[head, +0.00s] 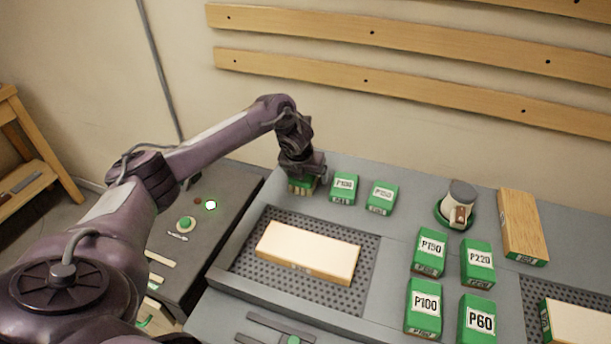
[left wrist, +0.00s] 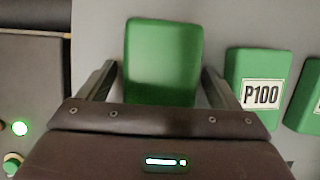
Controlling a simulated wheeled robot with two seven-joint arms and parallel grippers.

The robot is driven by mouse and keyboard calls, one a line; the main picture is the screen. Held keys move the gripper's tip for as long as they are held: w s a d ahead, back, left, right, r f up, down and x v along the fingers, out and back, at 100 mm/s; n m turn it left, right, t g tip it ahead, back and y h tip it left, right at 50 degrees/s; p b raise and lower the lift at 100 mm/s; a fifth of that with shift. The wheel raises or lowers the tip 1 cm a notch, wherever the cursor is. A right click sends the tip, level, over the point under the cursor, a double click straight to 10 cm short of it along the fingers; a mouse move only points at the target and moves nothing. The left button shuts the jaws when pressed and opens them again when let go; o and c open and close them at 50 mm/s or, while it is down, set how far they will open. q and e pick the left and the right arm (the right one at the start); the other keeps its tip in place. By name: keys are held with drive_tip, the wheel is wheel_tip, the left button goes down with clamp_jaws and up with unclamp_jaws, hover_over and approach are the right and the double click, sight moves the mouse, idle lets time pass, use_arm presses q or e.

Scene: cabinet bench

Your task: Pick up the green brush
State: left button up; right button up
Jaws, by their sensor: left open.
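The green brush (head: 300,187) is at the back left of the grey bench, beneath my left gripper (head: 302,175). Its lower part looks tan and bristly; its upper part is hidden by the gripper in the head view. In the left wrist view the brush's plain green top (left wrist: 163,55) lies between the two fingers of my left gripper (left wrist: 160,80). The fingers are open, one on each side, with a small gap to the brush visible. My right gripper is not in view.
Close to the brush's right stand two labelled green blocks (head: 344,188) (head: 382,197). A pale board (head: 308,251) lies on a perforated mat (head: 256,268) in front. Several labelled green boxes (head: 430,252), a mug (head: 459,204) and a wooden block (head: 522,227) are farther right.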

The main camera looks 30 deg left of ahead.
use_arm(q)
drive_tip(key=c, duration=1.1)
drive_tip(key=shift+c, duration=0.2)
drive_tip(key=shift+r, duration=0.45)
wheel_tip(320, 180, up, 9)
drive_tip(key=shift+w+f, duration=0.1)
wheel_tip(320, 180, up, 11)
drive_tip(key=p, duration=0.6)
drive_tip(key=shift+f, duration=0.1)
